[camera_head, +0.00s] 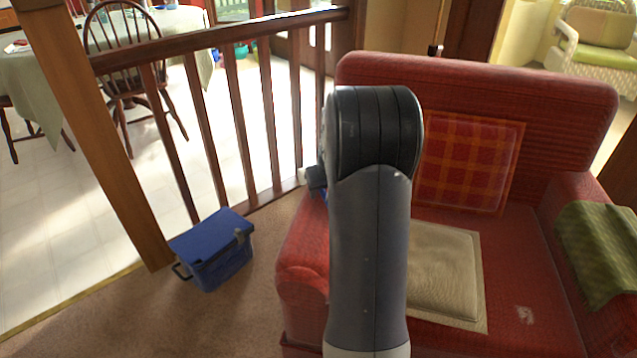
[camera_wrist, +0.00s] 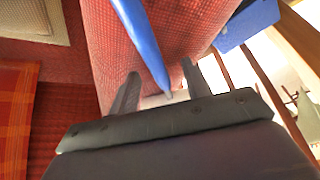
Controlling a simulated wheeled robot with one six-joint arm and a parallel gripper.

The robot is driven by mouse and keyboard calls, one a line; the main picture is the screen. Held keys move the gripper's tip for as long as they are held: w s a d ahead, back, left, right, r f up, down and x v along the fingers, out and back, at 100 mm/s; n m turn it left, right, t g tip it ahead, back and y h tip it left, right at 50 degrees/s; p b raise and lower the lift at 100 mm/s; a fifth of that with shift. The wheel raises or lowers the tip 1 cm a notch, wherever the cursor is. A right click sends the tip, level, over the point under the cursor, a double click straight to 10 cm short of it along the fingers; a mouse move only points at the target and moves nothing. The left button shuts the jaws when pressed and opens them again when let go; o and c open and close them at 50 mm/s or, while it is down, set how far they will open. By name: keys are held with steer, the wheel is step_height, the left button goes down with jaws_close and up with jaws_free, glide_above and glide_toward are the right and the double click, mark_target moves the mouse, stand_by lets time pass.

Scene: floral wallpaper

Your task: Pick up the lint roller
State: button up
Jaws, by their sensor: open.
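The lint roller (camera_wrist: 141,38) shows in the wrist view as a long blue handle over the red sofa arm, with a pale part (camera_wrist: 154,101) at its near end, partly hidden by my gripper's body. My gripper (camera_wrist: 160,69) is open. Its two dark fingers stand apart, one on each side of the roller's near end. I see no clear contact between fingers and roller.
The red sofa (camera_head: 470,90) has a beige cushion (camera_head: 445,270) and a green cloth (camera_head: 603,250). A blue box (camera_head: 215,255) stands on the carpet left of the sofa. A wooden railing (camera_head: 240,130) runs behind. Carpet in front of the box is clear.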

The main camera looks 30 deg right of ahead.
mark_target(324, 192)
steer(key=shift+c, duration=0.5)
jaws_close()
step_height(324, 192, up, 10)
steer(key=p, duration=0.3)
steer(key=shift+r+p, duration=0.25)
steer(key=shift+p, duration=0.05)
